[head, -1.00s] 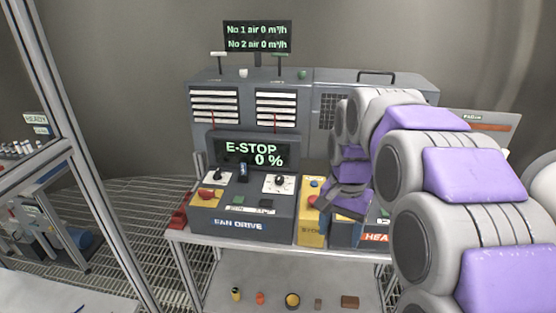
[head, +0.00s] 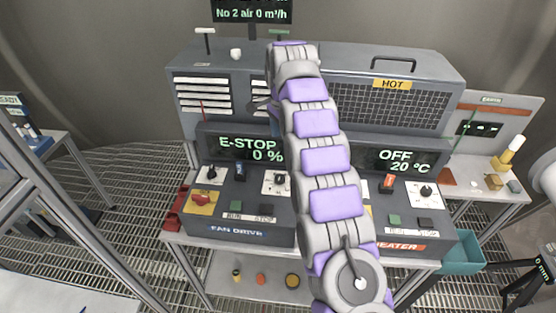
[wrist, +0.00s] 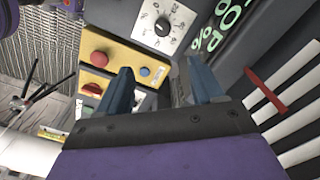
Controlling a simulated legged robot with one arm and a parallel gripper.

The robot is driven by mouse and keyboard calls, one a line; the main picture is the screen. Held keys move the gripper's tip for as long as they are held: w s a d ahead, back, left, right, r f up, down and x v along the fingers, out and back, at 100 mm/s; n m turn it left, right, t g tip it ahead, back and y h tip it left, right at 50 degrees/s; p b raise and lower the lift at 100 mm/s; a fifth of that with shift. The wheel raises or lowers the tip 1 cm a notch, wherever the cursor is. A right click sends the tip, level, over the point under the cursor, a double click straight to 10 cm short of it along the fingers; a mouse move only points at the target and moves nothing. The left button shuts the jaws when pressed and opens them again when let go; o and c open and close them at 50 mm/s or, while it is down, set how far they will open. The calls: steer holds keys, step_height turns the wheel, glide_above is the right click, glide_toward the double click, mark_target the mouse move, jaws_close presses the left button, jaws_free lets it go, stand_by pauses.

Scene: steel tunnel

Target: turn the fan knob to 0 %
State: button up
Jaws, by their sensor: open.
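The fan drive console (head: 238,229) stands on the bench, with a dial knob at its left (head: 211,174) and another white-plated dial knob (head: 277,182) at its right, partly hidden by my arm. The fan display (head: 250,148) reads E-STOP, 0 %. In the wrist view a dark knob (wrist: 163,26) on a white scale plate shows beyond the fingers, beside the display. My gripper (wrist: 160,70) is open and empty, its two blue-grey fingers apart from the knob. In the head view my arm hides most of the gripper, near the cabinet's slatted front.
A red button on a yellow plate (head: 202,198) is at the console's left. The wrist view shows a yellow box with a red button (wrist: 99,59). The heater console (head: 400,230) is to the right. Behind stands the grey cabinet (head: 345,60); a red rod (wrist: 266,90) is near the fingers.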

mark_target(280, 176)
steer(key=f, duration=0.5)
steer(key=f+b, duration=0.1)
steer(key=f, duration=1.1)
steer(key=shift+w+a+f, duration=0.2)
steer(key=shift+w+f, duration=0.05)
steer(key=shift+c, duration=0.4)
steer(key=c, duration=1)
steer(key=shift+r, duration=0.1)
